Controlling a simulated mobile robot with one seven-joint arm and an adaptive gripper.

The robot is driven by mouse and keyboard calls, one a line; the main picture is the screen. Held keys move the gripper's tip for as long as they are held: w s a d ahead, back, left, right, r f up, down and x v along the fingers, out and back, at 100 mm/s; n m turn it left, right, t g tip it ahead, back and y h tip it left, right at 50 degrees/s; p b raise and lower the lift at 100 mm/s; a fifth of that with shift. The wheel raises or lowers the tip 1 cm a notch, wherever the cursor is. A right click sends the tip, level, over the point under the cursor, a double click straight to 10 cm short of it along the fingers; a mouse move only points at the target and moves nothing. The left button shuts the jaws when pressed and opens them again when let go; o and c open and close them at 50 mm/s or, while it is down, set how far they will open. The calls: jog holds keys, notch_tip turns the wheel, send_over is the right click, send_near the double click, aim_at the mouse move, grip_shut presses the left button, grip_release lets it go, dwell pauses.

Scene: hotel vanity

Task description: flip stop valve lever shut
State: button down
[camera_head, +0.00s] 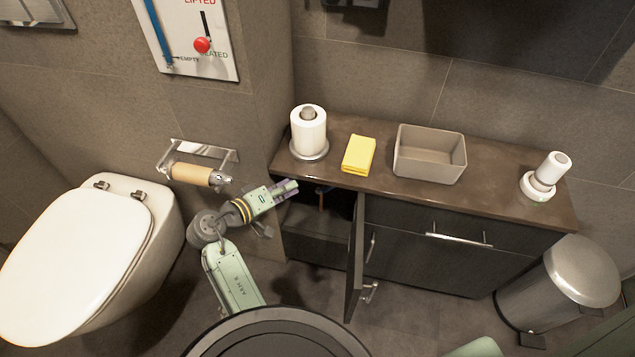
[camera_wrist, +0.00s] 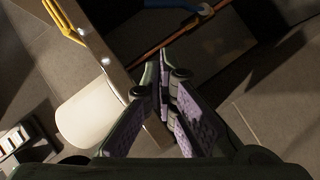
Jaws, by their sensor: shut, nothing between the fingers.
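The stop valve's blue lever (camera_head: 323,189) shows small and dark inside the open cabinet, under the counter. In the wrist view, a blue part that looks like the lever (camera_wrist: 190,8) is at the top edge, by the end of a copper pipe (camera_wrist: 168,45). The valve body is mostly hidden, and I cannot tell the lever's exact angle. My gripper (camera_head: 294,187) is at the cabinet opening, left of the lever and apart from it. In the wrist view its purple-padded fingers (camera_wrist: 159,65) are shut and empty, below the blue part and close to the pipe in the picture.
The cabinet door (camera_head: 355,258) stands open right of my gripper. The counter (camera_head: 290,165) overhangs the opening and bears a paper roll (camera_head: 308,130), yellow cloth (camera_head: 358,154) and bin (camera_head: 430,155). A toilet-roll holder (camera_head: 195,174) and toilet (camera_head: 80,255) are to the left.

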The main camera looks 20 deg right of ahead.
jog(key=w+d+f+p, duration=0.1)
jog(key=d+f, duration=0.3)
jog(key=d, duration=0.4)
jog(key=shift+w+d+f+p, duration=0.2)
jog(key=shift+w+d+p, duration=0.05)
jog(key=shift+w+p, duration=0.1)
jog(key=shift+s+d+m+y, duration=0.15)
jog(key=shift+d+m+y, duration=0.05)
jog(key=shift+m+y, duration=0.1)
